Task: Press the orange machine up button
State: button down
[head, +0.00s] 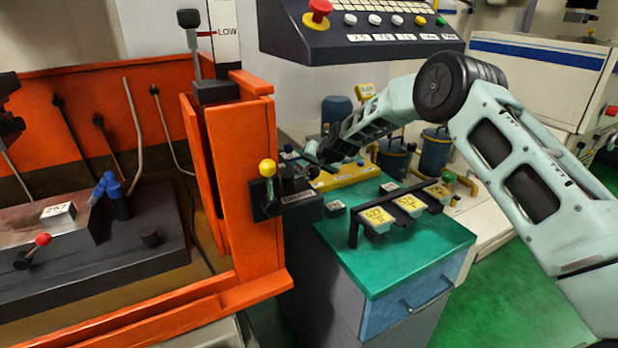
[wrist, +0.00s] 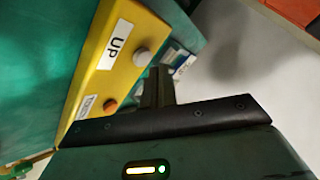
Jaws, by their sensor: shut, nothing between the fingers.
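A yellow button box (head: 345,176) lies on the green cabinet top beside the orange machine (head: 258,220). In the wrist view, the yellow box (wrist: 98,75) carries a white "UP" label (wrist: 116,44) with a round grey button (wrist: 139,57) next to it. An orange-brown button (wrist: 110,105) sits beside a smaller, unreadable label. My gripper (wrist: 158,72) is shut and empty, its fingertips to the right of the grey button. I cannot tell whether they touch it. In the head view, my gripper (head: 314,160) is over the far left end of the box, partly hidden.
Yellow-labelled blocks on a black rack (head: 408,207) occupy the right of the green cabinet top (head: 395,255). A control panel with a red button (head: 318,14) hangs above.

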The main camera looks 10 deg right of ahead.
jog(key=shift+f+b, duration=0.45)
jog(key=shift+b, duration=0.05)
